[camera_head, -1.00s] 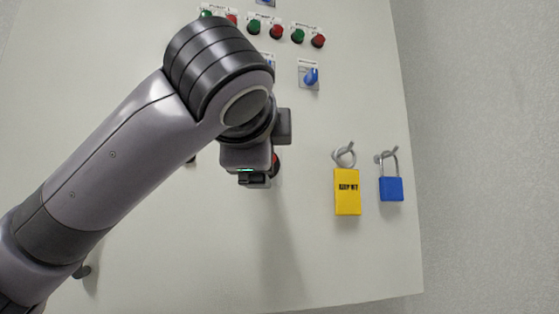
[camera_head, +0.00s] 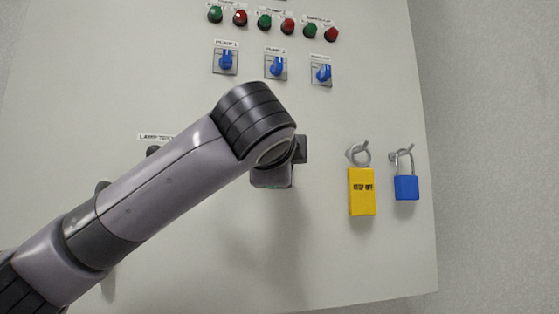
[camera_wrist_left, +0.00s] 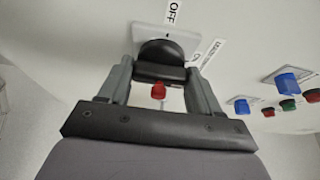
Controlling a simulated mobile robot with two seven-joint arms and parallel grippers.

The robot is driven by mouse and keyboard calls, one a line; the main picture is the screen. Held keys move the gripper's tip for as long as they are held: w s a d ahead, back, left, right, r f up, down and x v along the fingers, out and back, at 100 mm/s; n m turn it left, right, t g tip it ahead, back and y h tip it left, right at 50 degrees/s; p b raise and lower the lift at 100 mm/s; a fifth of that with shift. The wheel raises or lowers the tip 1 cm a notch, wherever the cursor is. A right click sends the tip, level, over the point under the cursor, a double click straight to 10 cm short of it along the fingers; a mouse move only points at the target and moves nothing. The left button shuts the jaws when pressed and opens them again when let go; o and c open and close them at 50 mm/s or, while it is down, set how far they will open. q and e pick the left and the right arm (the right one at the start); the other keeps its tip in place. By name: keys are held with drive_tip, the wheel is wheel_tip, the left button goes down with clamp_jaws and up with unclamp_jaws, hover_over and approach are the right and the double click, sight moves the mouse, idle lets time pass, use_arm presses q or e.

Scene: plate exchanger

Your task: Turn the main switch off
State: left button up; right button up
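The main switch (camera_wrist_left: 160,55) shows in the left wrist view as a black rounded knob on a pale plate, with a red part at its near side. An OFF label (camera_wrist_left: 172,12) sits above it, and part of another label shows at its right. My left gripper (camera_wrist_left: 160,75) faces the switch, with one finger on each side of its black body. The fingers are apart; whether they touch it is unclear. In the head view my left wrist (camera_head: 272,175) is close to the cabinet and hides the switch. My right gripper is not in view.
Blue pump switches (camera_head: 276,66) and green and red buttons (camera_head: 264,21) are on the cabinet above my arm. A yellow tag (camera_head: 361,191) and a blue padlock (camera_head: 406,188) hang on hooks to the right. The cabinet face (camera_head: 330,260) below is clear.

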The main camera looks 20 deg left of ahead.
use_arm(q)
drive_tip(key=shift+c, duration=0.4)
drive_tip(key=shift+f, duration=0.1)
